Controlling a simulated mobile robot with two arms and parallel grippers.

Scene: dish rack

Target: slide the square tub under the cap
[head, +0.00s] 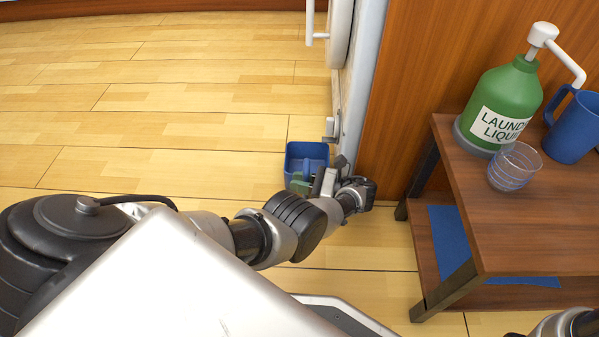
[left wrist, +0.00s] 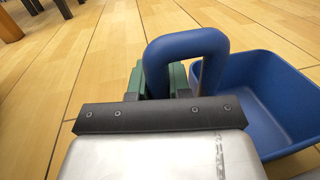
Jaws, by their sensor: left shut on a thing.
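The blue square tub (head: 289,161) is low beside the front of the white appliance (head: 350,85), at or just above the floor. In the left wrist view the tub (left wrist: 275,95) looks empty, and its thick looped handle (left wrist: 188,42) faces me. My left gripper (head: 303,184) is shut on the handle, its green finger pads (left wrist: 166,82) partly hidden behind the wrist plate. A small pale cap (head: 330,127) sticks out low on the appliance, above and just right of the tub's far edge in the picture. I cannot tell the tub's exact floor clearance. My right gripper is out of view.
A wooden shelf table (head: 530,225) stands at the right with a green laundry liquid bottle (head: 503,88), a clear cup (head: 514,168) and a blue mug (head: 573,128). A brown panel (head: 420,60) adjoins the appliance. The floor (head: 150,110) at left is clear.

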